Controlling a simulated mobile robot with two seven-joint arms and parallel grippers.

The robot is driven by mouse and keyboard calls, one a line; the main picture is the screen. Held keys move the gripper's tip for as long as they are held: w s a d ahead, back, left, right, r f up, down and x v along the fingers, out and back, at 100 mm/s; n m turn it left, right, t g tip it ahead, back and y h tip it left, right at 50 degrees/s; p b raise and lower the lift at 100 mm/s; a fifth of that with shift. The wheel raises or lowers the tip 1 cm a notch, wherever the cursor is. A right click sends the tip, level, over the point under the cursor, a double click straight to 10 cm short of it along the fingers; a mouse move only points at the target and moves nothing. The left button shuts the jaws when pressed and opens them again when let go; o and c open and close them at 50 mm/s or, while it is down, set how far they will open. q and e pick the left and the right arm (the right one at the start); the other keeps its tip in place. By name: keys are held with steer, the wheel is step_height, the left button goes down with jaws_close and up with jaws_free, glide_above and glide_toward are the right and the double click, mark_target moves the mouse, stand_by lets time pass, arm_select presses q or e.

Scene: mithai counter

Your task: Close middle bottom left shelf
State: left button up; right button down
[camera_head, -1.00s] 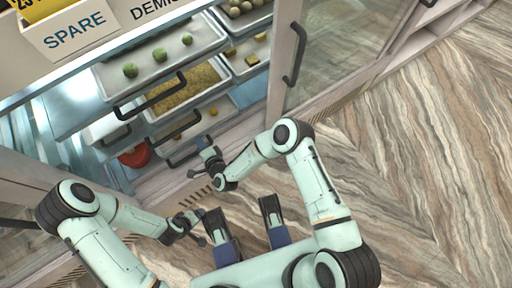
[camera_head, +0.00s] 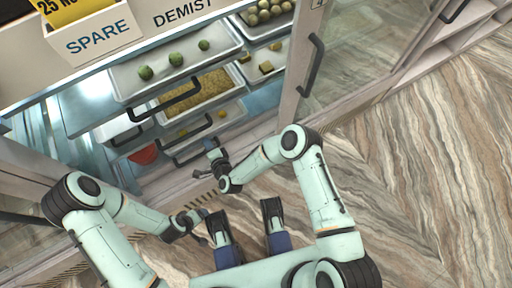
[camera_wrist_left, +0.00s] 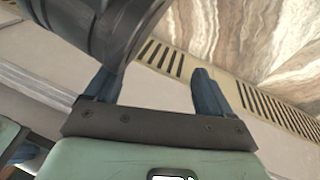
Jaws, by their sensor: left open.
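The open cabinet holds shelves stacked on the left side, each with a dark bar handle. The top tray (camera_head: 122,82) carries green balls. Below it, a tray of yellow-brown crumbs (camera_head: 205,88) sticks out, and a lower shelf handle (camera_head: 192,154) shows near the right gripper. Which one is the middle bottom left shelf I cannot tell for sure. My right gripper (camera_head: 213,155) is in front of the lower shelves; its jaws are too small to read. My left gripper (camera_head: 197,222) is low, in front of the cabinet base, open and empty. Its spread blue fingers show in the left wrist view (camera_wrist_left: 155,88).
A glass door with a black handle (camera_head: 311,64) stands open on the right of the shelves. A SPARE label box (camera_head: 98,37) is on the counter above. A slotted grille (camera_wrist_left: 275,105) runs along the cabinet base. Marbled floor (camera_head: 420,170) is free at right.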

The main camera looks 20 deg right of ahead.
steer(key=shift+s+d+r, duration=0.1)
steer(key=shift+s+r, duration=0.2)
steer(key=shift+s, duration=0.15)
arm_select(q)
steer(key=shift+m+h, duration=0.3)
steer(key=shift+h, duration=0.1)
steer(key=r+p, duration=0.1)
steer(key=d+r+p, duration=0.1)
steer(key=r, duration=0.1)
steer(key=s+d+r+p, duration=0.1)
steer(key=r+p, duration=0.1)
steer(key=shift+d+r, duration=0.15)
steer(key=shift+d, duration=0.1)
arm_select(e)
steer(key=v, duration=1.2)
steer(key=shift+s, duration=0.25)
